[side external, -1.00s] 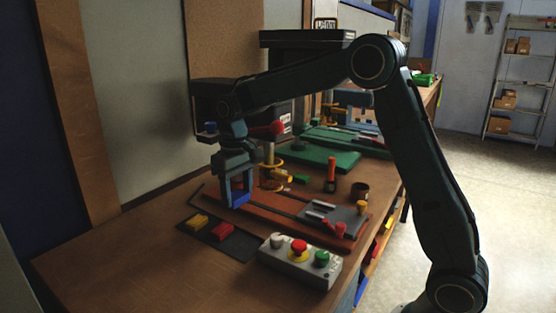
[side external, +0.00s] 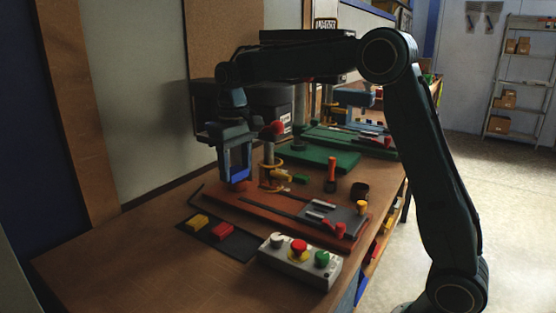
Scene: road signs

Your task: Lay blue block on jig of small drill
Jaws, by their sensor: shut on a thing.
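My gripper (side external: 237,178) is shut on the blue block (side external: 239,174) and holds it in the air above the left end of the small drill's red-brown base (side external: 262,209). The small drill's column (side external: 268,153), with a yellow ring and a red knob, stands just right of my gripper. The jig looks to be the grey plate (side external: 345,217) with silver bars and red and yellow knobs, at the right end of that base. The block is well left of it. My gripper's body hides part of the drill head.
A dark mat (side external: 232,248) with a yellow block (side external: 198,221) and a red block (side external: 223,230) lies in front. A grey button box (side external: 300,262) stands to its right. An orange-handled tool (side external: 331,170) and a dark cup (side external: 360,190) stand behind the jig. Green plates lie farther back.

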